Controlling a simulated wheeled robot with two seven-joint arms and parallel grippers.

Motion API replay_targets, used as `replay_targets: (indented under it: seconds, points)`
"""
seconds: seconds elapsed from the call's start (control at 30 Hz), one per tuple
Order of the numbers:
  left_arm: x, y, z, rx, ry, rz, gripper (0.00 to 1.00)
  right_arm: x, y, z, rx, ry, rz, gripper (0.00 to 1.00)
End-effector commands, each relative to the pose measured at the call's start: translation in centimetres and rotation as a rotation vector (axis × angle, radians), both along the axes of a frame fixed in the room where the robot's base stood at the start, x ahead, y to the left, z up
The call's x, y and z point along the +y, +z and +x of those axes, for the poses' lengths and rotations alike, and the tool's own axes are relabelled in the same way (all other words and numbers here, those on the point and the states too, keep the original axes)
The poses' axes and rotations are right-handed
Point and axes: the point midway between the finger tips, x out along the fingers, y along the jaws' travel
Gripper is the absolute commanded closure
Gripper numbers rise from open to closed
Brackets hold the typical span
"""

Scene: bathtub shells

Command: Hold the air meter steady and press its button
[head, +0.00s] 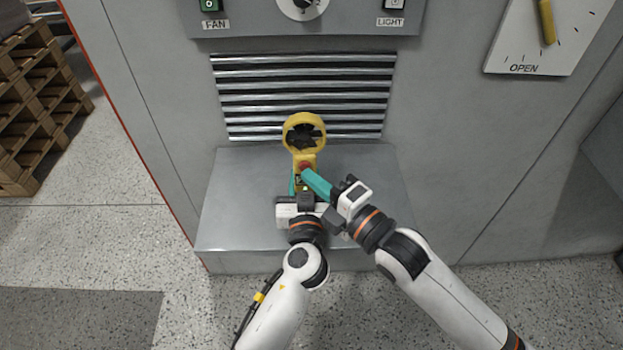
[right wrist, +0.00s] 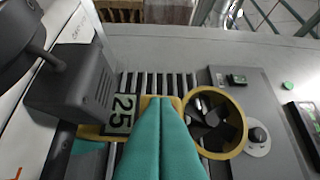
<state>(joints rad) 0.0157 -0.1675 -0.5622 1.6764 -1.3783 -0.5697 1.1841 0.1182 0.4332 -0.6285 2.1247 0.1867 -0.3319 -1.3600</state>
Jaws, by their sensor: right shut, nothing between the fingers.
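The yellow air meter (head: 305,157) stands upright in front of the vent, its round fan ring at the top. A red button (head: 304,166) shows on its body below the ring. My left gripper (head: 297,186) is around the lower body and appears shut on it. My right gripper (head: 306,172) is shut and empty, its teal fingertips at the button; I cannot tell whether they press it. In the right wrist view the shut fingers (right wrist: 168,100) lie over the meter and hide the button. The meter's display (right wrist: 121,113) reads 25, and its ring (right wrist: 240,122) is to the right.
A grey metal ledge (head: 235,215) lies below the louvred vent (head: 240,90). Above are a FAN switch (head: 211,5), a knob (head: 303,3) and a LIGHT switch (head: 392,4). A white OPEN plate with a yellow lever (head: 547,22) is at upper right. Wooden pallets (head: 35,110) stand left.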

Motion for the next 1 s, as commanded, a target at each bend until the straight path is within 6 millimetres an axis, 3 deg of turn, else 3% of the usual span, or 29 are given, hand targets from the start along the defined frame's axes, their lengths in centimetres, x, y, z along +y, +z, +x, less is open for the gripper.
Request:
replay_targets:
  seconds: [0.3,0.5,1.0]
  points:
    - [0.2,-0.3,0.0,0.006,0.006,0.0,0.92,-3.9,-0.4,-4.7,0.005,0.003,-0.002,1.0]
    - [0.3,-0.3,0.1,0.006,0.008,0.001,0.92,-5.5,-0.3,-6.8,0.005,0.007,0.004,1.0]
    - [0.4,-0.4,0.1,0.008,0.01,0.002,0.92,-5.9,-0.2,-7.4,0.003,0.009,0.009,1.0]
